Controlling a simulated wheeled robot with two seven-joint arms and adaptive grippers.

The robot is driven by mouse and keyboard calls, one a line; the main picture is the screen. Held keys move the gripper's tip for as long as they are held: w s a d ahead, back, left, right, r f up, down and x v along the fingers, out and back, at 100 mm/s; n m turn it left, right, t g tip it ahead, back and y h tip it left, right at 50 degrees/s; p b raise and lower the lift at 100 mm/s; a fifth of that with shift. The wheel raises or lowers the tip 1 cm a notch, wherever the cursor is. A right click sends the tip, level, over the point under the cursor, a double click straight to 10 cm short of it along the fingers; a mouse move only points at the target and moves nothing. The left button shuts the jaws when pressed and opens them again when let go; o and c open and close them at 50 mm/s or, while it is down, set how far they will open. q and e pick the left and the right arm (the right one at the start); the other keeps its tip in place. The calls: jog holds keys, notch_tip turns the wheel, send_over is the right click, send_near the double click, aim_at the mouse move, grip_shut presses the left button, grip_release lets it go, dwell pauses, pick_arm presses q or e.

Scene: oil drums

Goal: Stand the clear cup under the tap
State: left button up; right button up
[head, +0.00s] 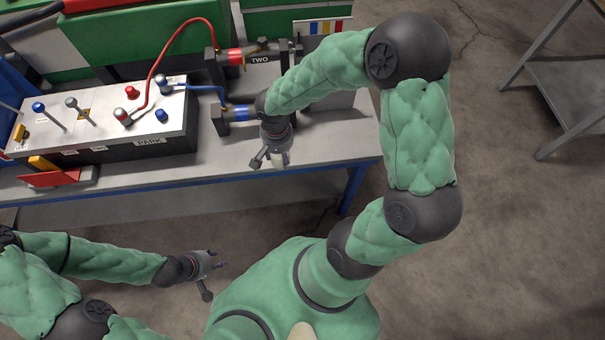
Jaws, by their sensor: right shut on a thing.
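My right gripper (270,160) is over the front part of the grey bench, towards its right end. It is shut on a small pale, see-through thing (278,160), which looks like the clear cup and is mostly hidden by the fingers. Behind it, red and blue cylinder fittings (237,57) stand by a plate marked TWO. A small dark tap-like handle (262,43) shows on the upper fitting, but I cannot tell for sure that it is the tap. My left gripper (217,280) is open and empty, low in front of the bench.
A control box (95,125) with levers, knobs and a PARK label stands on the bench (330,145). A red hose (160,65) and a blue hose (205,88) run from it to the fittings. A red-and-yellow object (55,178) lies in front. A grey metal stand (570,90) is at right.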

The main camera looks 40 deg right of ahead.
jog(key=s+d+f+m+b, duration=0.2)
jog(key=s+f+m+b, duration=0.1)
jog(key=s+m, duration=0.35)
jog(key=shift+n, duration=0.35)
jog(key=shift+w+d+f+p, duration=0.15)
jog(key=shift+w+p, duration=0.55)
jog(key=shift+w, duration=1.4)
jog(key=shift+w+d+f+p, duration=0.15)
jog(key=shift+w+p, duration=0.55)
jog(key=shift+w, duration=1.35)
pick_arm(q)
jog(key=shift+f+b, duration=0.35)
jog(key=shift+f, duration=0.45)
pick_arm(e)
jog(key=shift+w+f, duration=0.15)
jog(key=shift+w, duration=2.45)
pick_arm(q)
jog(key=shift+f+b, duration=0.5)
pick_arm(e)
jog(key=shift+f, duration=0.55)
jog(key=o, duration=1)
jog(key=shift+o, duration=0.2)
jog(key=shift+r, duration=0.15)
